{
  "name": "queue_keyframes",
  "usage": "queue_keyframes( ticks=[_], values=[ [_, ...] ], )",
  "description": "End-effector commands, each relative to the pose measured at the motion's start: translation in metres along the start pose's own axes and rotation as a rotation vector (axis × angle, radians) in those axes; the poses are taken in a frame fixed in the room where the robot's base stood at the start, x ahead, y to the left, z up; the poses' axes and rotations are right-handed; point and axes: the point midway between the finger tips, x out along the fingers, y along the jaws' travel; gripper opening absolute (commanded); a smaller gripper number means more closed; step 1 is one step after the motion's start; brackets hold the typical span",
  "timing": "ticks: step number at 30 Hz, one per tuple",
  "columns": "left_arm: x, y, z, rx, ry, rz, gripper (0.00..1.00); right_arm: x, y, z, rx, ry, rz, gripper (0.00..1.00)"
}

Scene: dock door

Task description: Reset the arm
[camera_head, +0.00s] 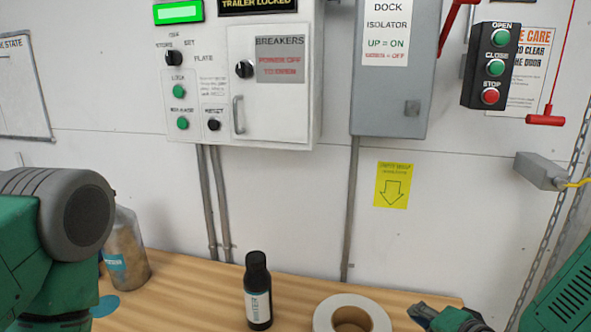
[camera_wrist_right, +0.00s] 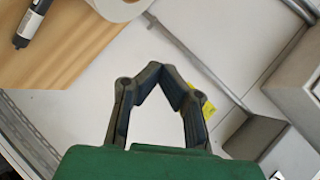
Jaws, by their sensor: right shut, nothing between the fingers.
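My right gripper (camera_head: 430,314) shows at the bottom right of the head view, at the right end of the wooden bench. In the right wrist view the same gripper (camera_wrist_right: 161,68) has its dark fingertips meeting in a point, with nothing between them. My left arm fills the left edge of the head view; its gripper is out of the picture.
On the bench (camera_head: 190,290) stand a black marker bottle (camera_head: 258,290), a tape roll (camera_head: 325,318) and a clear jar (camera_head: 128,255). Behind are a white control panel (camera_head: 270,110), a grey isolator box (camera_head: 392,95) and a button box (camera_head: 490,66). Chains hang at right.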

Motion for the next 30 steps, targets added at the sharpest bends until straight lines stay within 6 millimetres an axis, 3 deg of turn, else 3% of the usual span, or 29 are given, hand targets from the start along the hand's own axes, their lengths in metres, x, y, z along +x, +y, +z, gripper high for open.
queue_keyframes(
  ticks=[1, 3, 5, 9, 12, 17, 22, 30],
  values=[
    [0.0, 0.0, 0.0, 0.0, 0.0, 0.0, 0.52, -0.006, 0.033, 0.026, -0.065, -0.061, 0.089, 0.0],
    [0.0, 0.0, 0.0, 0.0, 0.0, 0.0, 0.52, -0.02, 0.075, 0.056, -0.162, -0.147, 0.205, 0.0],
    [0.0, 0.0, 0.0, 0.0, 0.0, 0.0, 0.52, -0.037, 0.111, 0.08, -0.245, -0.227, 0.301, 0.0],
    [0.0, 0.0, 0.0, 0.0, 0.0, 0.0, 0.52, -0.09, 0.186, 0.128, -0.435, -0.435, 0.503, 0.0],
    [0.0, 0.0, 0.0, 0.0, 0.0, 0.0, 0.52, -0.135, 0.229, 0.152, -0.556, -0.589, 0.623, 0.0],
    [0.0, 0.0, 0.0, 0.0, 0.0, 0.0, 0.52, -0.208, 0.278, 0.176, -0.72, -0.832, 0.773, 0.0],
    [0.039, 0.0, 0.003, 0.0, -0.001, 0.0, 0.52, -0.176, 0.298, 0.186, -0.795, -0.824, 0.74, 0.0],
    [0.047, 0.0, 0.002, 0.0, 0.0, 0.0, 0.52, -0.165, 0.299, 0.188, -0.827, -0.815, 0.724, 0.0]
  ],
)
